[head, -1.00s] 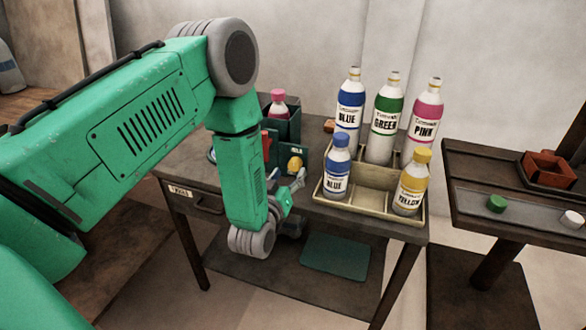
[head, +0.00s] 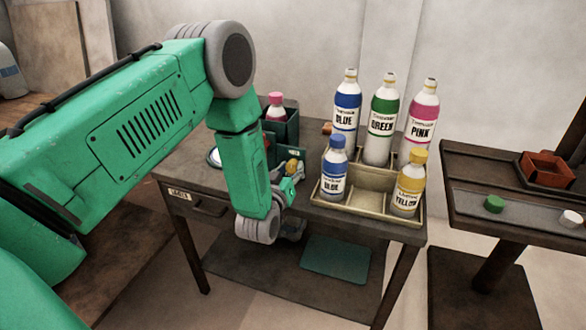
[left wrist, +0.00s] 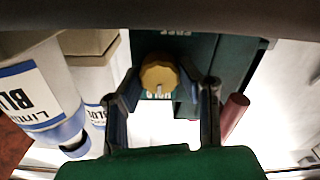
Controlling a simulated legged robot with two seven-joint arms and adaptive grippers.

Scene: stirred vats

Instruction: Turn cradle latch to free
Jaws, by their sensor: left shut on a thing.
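The cradle is a dark green box (head: 291,128) on the table, holding a pink-capped bottle (head: 275,106). Its latch is a round yellow knob (head: 293,167) on the front panel; it also shows in the left wrist view (left wrist: 160,74). A pale mark on the knob faces lettering that seems to read HOLD, partly covered. Other lettering (left wrist: 175,33) lies on the opposite side, upside down in that view. My left gripper (head: 291,178) is at the knob, its fingers (left wrist: 162,86) on either side of it, shut on it. My right gripper is not in view.
A beige tray (head: 352,205) with blue, green, pink and yellow labelled bottles stands close to the right of my left gripper. A second table (head: 480,165) at the right carries a reddish box (head: 548,168) and green and white caps. A drawer (head: 207,205) is below.

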